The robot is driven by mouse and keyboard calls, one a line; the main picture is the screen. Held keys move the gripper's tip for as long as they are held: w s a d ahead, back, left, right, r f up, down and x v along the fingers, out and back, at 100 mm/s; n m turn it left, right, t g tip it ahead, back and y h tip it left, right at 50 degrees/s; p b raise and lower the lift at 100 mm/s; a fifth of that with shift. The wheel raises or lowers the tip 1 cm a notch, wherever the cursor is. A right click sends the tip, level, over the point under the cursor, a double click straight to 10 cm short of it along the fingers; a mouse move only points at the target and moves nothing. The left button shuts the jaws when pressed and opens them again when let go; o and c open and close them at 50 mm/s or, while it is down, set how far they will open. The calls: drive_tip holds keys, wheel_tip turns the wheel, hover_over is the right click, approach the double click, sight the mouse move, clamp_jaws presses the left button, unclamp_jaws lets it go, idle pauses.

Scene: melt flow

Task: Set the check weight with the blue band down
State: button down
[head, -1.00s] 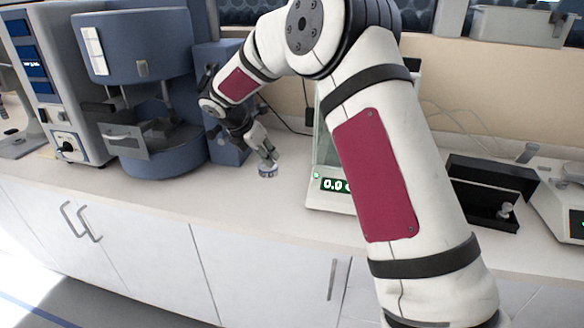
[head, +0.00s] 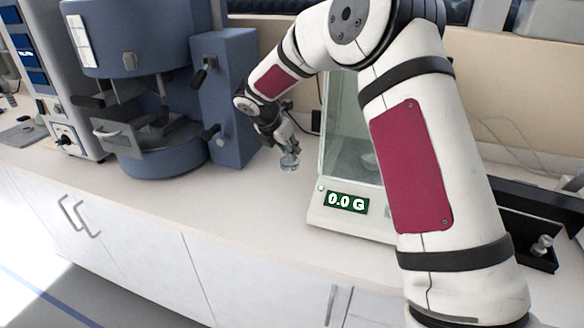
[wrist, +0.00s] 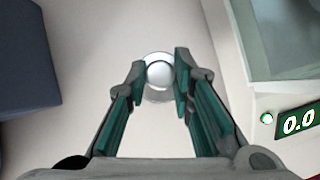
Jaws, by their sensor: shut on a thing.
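My gripper (head: 289,152) is shut on a small shiny check weight (head: 289,164), over the counter just left of the balance. In the wrist view, the weight's round polished knob (wrist: 159,74) shows between my two fingertips (wrist: 159,68), with its wider body beneath. A faint bluish tint shows on the weight in the head view, but it is too small to make out the band clearly. I cannot tell whether its base touches the counter or hangs slightly above it.
The glass-sided balance (head: 345,203) reads 0.0 G, close to the right. A blue machine (head: 150,125) stands to the left. Pale counter (head: 240,205) is clear in front of the weight. A black case (head: 530,250) lies right, partly behind my arm.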

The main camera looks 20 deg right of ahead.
sight(286, 163)
drive_tip(key=shift+f, duration=2.95)
drive_tip(key=shift+f, duration=0.15)
drive_tip(key=c, duration=1.4)
unclamp_jaws()
